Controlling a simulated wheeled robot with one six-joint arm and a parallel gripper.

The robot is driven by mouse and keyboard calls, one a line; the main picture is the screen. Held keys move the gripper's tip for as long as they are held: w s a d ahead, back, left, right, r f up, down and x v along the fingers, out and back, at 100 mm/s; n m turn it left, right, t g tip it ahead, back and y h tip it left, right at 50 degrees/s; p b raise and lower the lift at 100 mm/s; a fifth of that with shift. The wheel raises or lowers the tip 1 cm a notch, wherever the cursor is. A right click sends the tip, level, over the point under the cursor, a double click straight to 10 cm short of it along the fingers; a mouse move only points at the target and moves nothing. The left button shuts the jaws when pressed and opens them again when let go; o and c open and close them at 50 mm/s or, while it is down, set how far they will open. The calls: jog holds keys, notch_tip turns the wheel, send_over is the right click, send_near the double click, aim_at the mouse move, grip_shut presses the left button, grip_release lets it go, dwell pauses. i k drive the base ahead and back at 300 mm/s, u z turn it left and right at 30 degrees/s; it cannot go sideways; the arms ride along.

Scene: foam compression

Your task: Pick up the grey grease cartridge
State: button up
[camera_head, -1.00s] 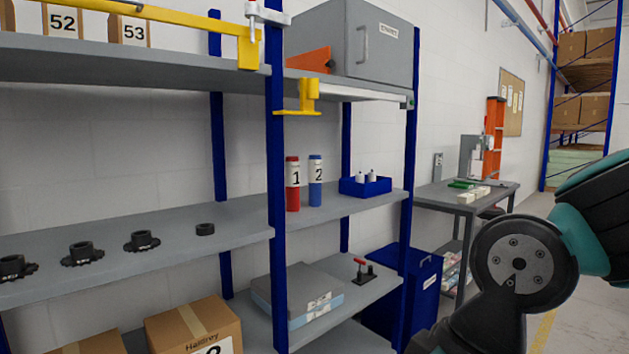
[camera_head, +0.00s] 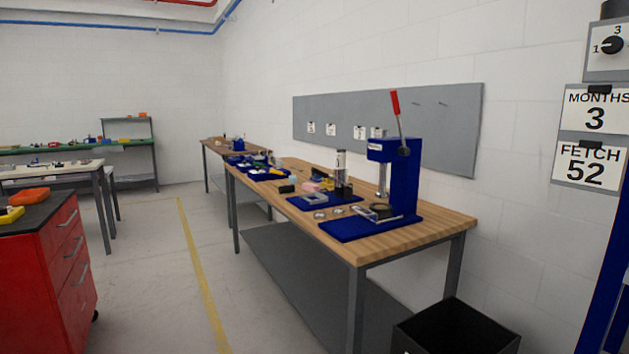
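I cannot make out a grey grease cartridge for certain in this view. A small upright grey-white cylinder (camera_head: 341,163) stands on the wooden workbench (camera_head: 430,219), beside a dark block; it is too small to tell what it is. My gripper is not in view.
A blue press (camera_head: 403,183) with a red handle stands at the bench's near end. A black open bin (camera_head: 455,330) is on the floor below. A red drawer cabinet (camera_head: 60,265) stands at left. Wall signs read "MONTHS 3" (camera_head: 595,108) and "FETCH 52" (camera_head: 587,164). Floor between is clear.

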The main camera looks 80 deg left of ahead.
aim_at(341, 152)
jog(key=u, duration=2.95)
jog(key=i, duration=1.5)
jog(key=u, duration=0.25)
jog(key=i, duration=2.05)
jog(key=z, duration=0.95)
jog(key=i, duration=1.1)
jog(key=z, duration=0.5)
